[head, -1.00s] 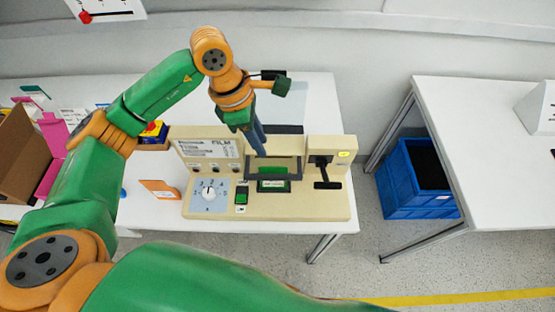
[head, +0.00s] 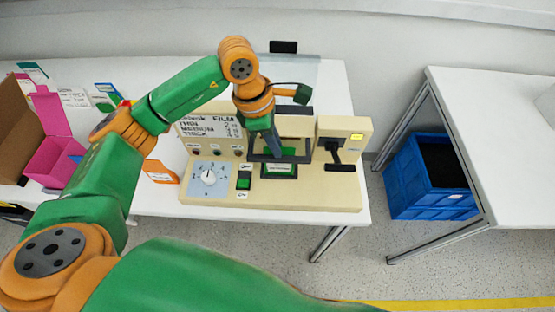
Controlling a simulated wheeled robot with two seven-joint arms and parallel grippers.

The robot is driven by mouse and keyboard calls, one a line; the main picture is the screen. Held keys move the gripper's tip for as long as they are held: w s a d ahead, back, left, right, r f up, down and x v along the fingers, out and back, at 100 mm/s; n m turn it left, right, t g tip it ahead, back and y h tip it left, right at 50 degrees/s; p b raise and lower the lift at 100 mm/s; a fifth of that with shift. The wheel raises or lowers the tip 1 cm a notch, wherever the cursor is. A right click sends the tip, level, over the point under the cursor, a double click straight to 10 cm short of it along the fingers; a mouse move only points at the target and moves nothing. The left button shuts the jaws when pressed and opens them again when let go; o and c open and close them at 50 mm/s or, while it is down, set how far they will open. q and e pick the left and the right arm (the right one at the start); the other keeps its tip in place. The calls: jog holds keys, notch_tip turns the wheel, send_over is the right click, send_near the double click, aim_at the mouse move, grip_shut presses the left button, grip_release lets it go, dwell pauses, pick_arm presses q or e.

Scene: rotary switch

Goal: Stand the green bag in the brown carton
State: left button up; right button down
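A flat green piece with a pale label (head: 280,170), which looks like the green bag, lies at the dark frame of the beige machine (head: 300,198). The brown carton (head: 18,130) stands at the far left and is cut off by the picture edge. My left gripper (head: 272,147) points down over the machine, its dark fingers at the frame just above the green piece. The fingers overlap in this view, so I cannot tell whether they are open or touch it. My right gripper is out of view.
The machine carries a white dial (head: 208,176), a green button (head: 244,180), a black lever (head: 338,158) and a yellow lamp (head: 356,137). A pink box (head: 55,155) stands beside the carton. A blue crate (head: 425,185) sits under the right table (head: 500,130).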

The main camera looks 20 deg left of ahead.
pick_arm(q)
grip_shut()
jog(key=p+v, duration=0.2)
jog(key=v, duration=0.1)
jog(key=shift+w+d+r, duration=0.15)
jog(key=shift+d+r, duration=0.05)
jog(key=shift+d, duration=0.15)
jog(key=d+p+v, duration=0.2)
jog(key=p+v, duration=0.4)
jog(key=v, duration=0.3)
jog(key=shift+w+r, duration=0.2)
jog(key=shift+w, duration=0.1)
